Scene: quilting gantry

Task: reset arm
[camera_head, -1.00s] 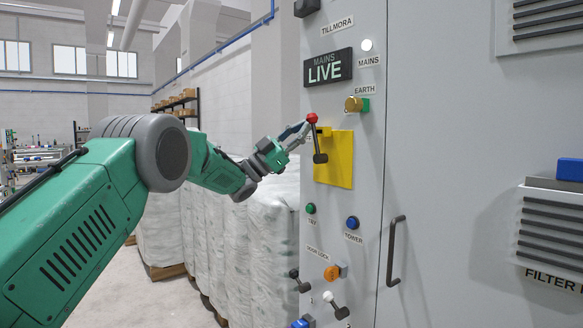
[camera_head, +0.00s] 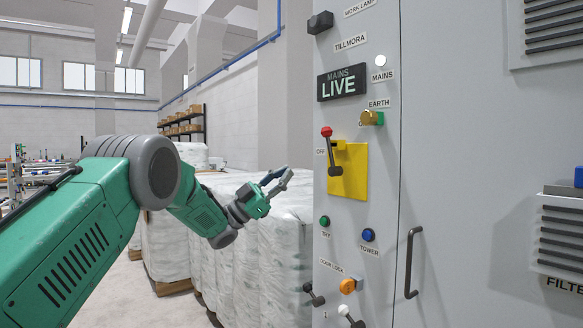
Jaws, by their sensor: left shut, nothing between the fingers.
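My left gripper (camera_head: 277,180) hangs in the air in front of the white wrapped stacks, left of the grey cabinet (camera_head: 390,203). It is shut with nothing in it and stands apart from the cabinet. My green left arm (camera_head: 85,240) comes in from the left. A dark lever with a red knob (camera_head: 326,131) sits on a yellow plate (camera_head: 354,187), knob up, beside an OFF label (camera_head: 320,152). The gripper is below and left of the knob, not touching it. My right gripper is out of view.
A dark sign (camera_head: 342,82) reads MAINS LIVE. Below the lever are a green button (camera_head: 324,221), a blue button (camera_head: 368,234), an orange knob (camera_head: 347,286) and a door handle (camera_head: 413,262). White wrapped stacks (camera_head: 275,235) stand behind the gripper.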

